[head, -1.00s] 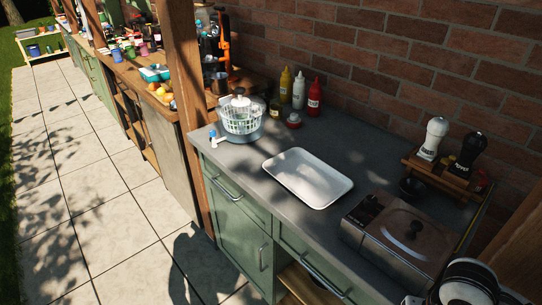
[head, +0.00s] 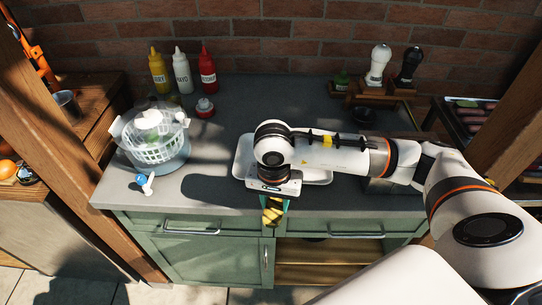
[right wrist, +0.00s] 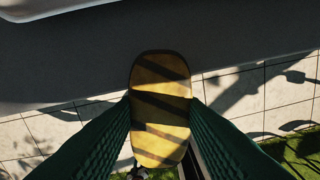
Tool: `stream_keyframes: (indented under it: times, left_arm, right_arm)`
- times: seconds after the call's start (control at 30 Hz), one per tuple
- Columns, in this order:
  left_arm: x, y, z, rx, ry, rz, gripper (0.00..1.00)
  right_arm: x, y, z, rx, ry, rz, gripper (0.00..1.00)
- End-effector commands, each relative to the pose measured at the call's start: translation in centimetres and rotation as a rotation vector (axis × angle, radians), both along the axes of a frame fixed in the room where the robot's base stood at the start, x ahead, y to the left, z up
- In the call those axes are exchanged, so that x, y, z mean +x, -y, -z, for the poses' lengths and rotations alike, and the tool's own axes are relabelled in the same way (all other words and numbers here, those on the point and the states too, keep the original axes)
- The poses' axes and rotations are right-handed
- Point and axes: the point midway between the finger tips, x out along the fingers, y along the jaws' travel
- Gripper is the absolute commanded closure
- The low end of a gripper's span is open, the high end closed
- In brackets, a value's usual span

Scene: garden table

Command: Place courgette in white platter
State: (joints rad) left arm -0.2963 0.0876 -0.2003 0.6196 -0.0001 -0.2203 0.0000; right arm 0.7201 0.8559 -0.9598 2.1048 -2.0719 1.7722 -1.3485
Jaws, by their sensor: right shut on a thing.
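The white platter (head: 318,177) lies flat on the grey counter in the head view, partly hidden behind my right arm. A corner of the platter also shows at the top left of the right wrist view (right wrist: 60,10). My right gripper (head: 272,208) points down at the counter's front edge, just in front of the platter. It is shut on a yellow courgette (right wrist: 160,105) with dark bands across it, held between the green fingers. The courgette (head: 273,215) is outside the platter, by the front edge. My left gripper is not in view.
A salad spinner (head: 155,140) stands left of the platter, with sauce bottles (head: 181,72) behind it. A red-lidded jar (head: 205,108) and pepper mills (head: 379,65) stand at the back. Green cabinets (head: 200,255) are below. Counter behind the platter is clear.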

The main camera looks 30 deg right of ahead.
Motion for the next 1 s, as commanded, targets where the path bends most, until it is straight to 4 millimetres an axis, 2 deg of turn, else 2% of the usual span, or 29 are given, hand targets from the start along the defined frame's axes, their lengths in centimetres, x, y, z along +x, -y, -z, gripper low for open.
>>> stream_keyframes:
  times: [0.03, 0.2, 0.4, 0.7, 0.83, 1.0]
  left_arm:
    - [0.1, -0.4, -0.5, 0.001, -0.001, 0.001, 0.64]
    - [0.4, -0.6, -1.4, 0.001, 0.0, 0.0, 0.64]
    - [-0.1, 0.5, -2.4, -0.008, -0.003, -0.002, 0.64]
    - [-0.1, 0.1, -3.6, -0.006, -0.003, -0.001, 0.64]
    - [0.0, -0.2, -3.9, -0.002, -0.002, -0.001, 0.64]
    - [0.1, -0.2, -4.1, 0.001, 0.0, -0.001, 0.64]
  right_arm:
    - [1.2, 0.4, -0.7, -0.006, 0.007, 0.167, 0.88]
    - [4.3, 2.0, -1.8, -0.015, 0.024, 0.745, 0.88]
    - [7.2, 4.8, -3.6, -0.02, 0.045, 1.43, 0.88]
    - [11.4, 8.6, -6.6, -0.017, 0.06, 2.421, 0.88]
    - [12.5, 9.8, -7.5, -0.015, 0.055, 2.728, 0.88]
    - [13.2, 10.7, -8.1, -0.014, 0.047, 2.941, 0.88]
